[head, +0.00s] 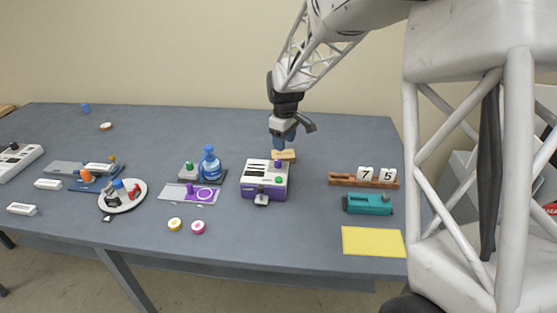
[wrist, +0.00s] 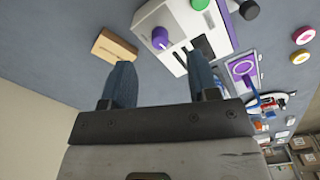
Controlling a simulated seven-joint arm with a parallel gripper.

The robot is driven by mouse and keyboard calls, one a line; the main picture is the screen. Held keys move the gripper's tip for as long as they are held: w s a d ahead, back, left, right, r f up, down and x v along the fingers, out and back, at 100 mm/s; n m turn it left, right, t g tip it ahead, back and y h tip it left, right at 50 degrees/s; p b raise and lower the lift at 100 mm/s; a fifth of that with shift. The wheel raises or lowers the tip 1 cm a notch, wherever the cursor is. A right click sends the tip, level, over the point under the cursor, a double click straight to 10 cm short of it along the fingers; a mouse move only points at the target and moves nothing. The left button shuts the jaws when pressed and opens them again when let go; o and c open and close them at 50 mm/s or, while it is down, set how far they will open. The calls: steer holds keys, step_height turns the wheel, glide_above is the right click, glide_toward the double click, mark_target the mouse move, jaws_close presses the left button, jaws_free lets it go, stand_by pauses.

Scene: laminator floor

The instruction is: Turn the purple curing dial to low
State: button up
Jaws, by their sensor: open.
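The purple curing dial (head: 278,163) is on the top of a white and purple machine (head: 250,190), near its back edge. In the wrist view the purple dial (wrist: 160,39) shows as a round knob with a paler face, beyond and between my fingertips. Its setting and any labels are too small to read. My gripper (head: 284,143) hangs above and behind the machine, and its two blue fingers (wrist: 160,68) are apart with nothing between them. It does not appear to touch the dial. A green knob (wrist: 201,4) sits on the same machine.
A wooden block (wrist: 114,46) lies just behind the machine, close to my gripper. A blue bottle (head: 209,165) stands to the machine's left. A number rack (head: 345,180) and a teal device (head: 367,204) are to the right. Yellow and pink discs (head: 198,227) lie in front.

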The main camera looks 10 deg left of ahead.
mark_target(278, 160)
steer(key=shift+w+a+f+n, duration=0.4)
steer(key=shift+w+a+f, duration=0.5)
steer(key=shift+a+f, duration=0.2)
steer(key=shift+f, duration=3.8)
steer(key=c, duration=0.9)
